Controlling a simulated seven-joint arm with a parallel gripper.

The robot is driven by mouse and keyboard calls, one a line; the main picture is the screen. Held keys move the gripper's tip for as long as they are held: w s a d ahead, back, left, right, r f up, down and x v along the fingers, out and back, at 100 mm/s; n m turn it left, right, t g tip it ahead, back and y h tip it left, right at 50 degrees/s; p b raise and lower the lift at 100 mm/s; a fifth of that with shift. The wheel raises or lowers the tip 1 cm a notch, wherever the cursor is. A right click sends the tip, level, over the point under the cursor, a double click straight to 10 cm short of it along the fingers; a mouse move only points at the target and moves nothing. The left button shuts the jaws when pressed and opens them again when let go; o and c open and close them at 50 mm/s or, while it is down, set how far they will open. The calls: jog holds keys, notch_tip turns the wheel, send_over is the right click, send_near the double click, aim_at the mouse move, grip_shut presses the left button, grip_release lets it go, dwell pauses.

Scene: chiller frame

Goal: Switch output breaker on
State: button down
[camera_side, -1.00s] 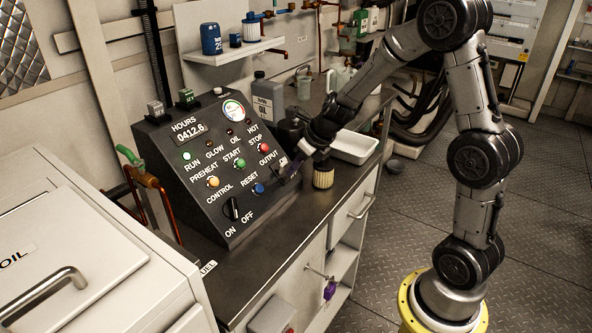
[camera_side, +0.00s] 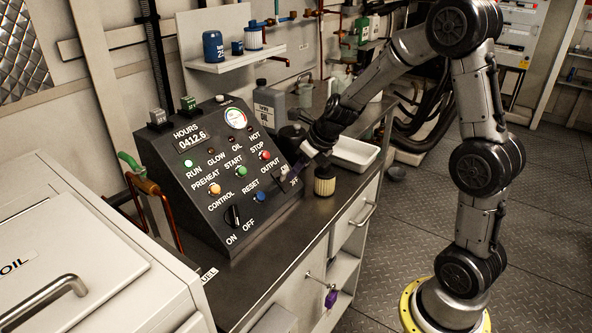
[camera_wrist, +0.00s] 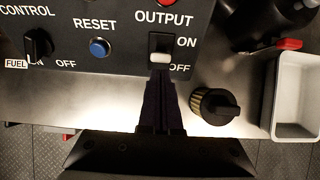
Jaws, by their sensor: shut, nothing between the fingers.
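The output breaker (camera_wrist: 160,45) is a small dark switch under the OUTPUT label, with ON printed at its upper right and OFF at its lower right in the wrist view. A pale tip shows at its lower side, towards OFF. My gripper (camera_wrist: 160,75) is shut and empty, its dark fingers pointing up at the breaker's lower end. I cannot tell whether they touch it. In the side view my gripper (camera_side: 290,172) is at the right edge of the sloped control panel (camera_side: 205,215) and partly hides the breaker.
The blue reset button (camera_wrist: 99,47) and the control knob (camera_wrist: 38,42) are left of the breaker. The red stop button (camera_side: 264,155) is above it. A ribbed filter (camera_wrist: 215,105) stands on the bench close right of my fingers. A white tray (camera_wrist: 298,95) is farther right.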

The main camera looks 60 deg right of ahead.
jog(key=s+f, duration=0.2)
jog(key=s, duration=0.2)
jog(key=w+r, duration=0.3)
jog(key=r, duration=0.7)
jog(key=shift+w, duration=0.2)
jog(key=shift+a+r, duration=0.1)
jog(key=s+a+r+n+t, duration=0.2)
jog(key=s+a+r+n, duration=0.7)
jog(key=s+a+n, duration=0.3)
jog(key=s+f+n+g, duration=0.1)
jog(key=s+f+n, duration=0.2)
jog(key=s+n, duration=0.4)
jog(key=s+d+f+n+g, duration=0.1)
jog(key=s+f+n, duration=0.2)
jog(key=n, duration=1.4)
jog(key=s, duration=0.3)
jog(key=shift+s, duration=0.4)
